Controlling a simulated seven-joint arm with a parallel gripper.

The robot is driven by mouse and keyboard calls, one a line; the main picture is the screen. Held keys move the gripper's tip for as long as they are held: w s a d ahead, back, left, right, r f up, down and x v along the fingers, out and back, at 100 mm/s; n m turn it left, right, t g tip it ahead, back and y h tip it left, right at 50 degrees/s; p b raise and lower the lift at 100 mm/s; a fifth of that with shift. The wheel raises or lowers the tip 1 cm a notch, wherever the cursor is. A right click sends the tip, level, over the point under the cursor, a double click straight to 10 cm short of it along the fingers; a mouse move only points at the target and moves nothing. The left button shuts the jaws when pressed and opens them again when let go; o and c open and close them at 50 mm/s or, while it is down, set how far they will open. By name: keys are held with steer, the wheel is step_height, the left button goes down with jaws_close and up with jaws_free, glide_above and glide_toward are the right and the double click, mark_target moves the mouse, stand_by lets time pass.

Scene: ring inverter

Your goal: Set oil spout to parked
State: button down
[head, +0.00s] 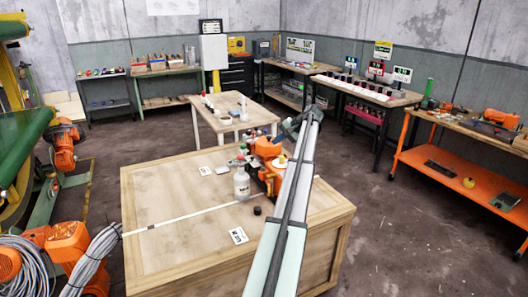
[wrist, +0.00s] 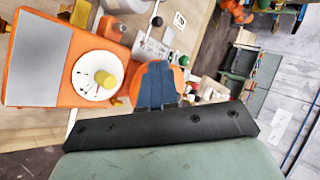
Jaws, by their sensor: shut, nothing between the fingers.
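An orange machine (head: 268,148) stands on the wooden crate, partly hidden behind my arm. In the wrist view its orange housing (wrist: 118,28) carries a grey panel (wrist: 42,62) and a white dial (wrist: 84,72) with dark marks and a yellow knob (wrist: 105,78). I cannot tell for sure which part is the oil spout or how it is set. My gripper (wrist: 158,68) is shut and empty, to the right of the dial in the wrist view, in front of a rounded orange part (wrist: 178,76).
A white bottle (head: 242,184) stands left of the machine on the crate top (head: 165,188). A small black cap (head: 257,211) and a printed card (head: 238,236) lie nearer. A small table (head: 205,118) stands behind. The crate's left part is mostly clear.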

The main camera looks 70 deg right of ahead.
steer(key=shift+m, duration=0.3)
steer(key=s+a, duration=0.1)
steer(key=s+a+f, duration=0.1)
steer(key=s+a, duration=0.1)
steer(key=s, duration=0.1)
steer(key=shift+a+f, duration=0.15)
steer(key=shift+f, duration=0.2)
steer(key=shift+w, duration=0.1)
steer(key=x, duration=0.7)
steer(key=w+r+x, duration=0.1)
steer(key=x, duration=0.3)
steer(key=shift+w+d+f, duration=0.1)
steer(key=shift+w+d, duration=0.15)
steer(key=shift+d, duration=0.05)
steer(key=shift+w, duration=0.85)
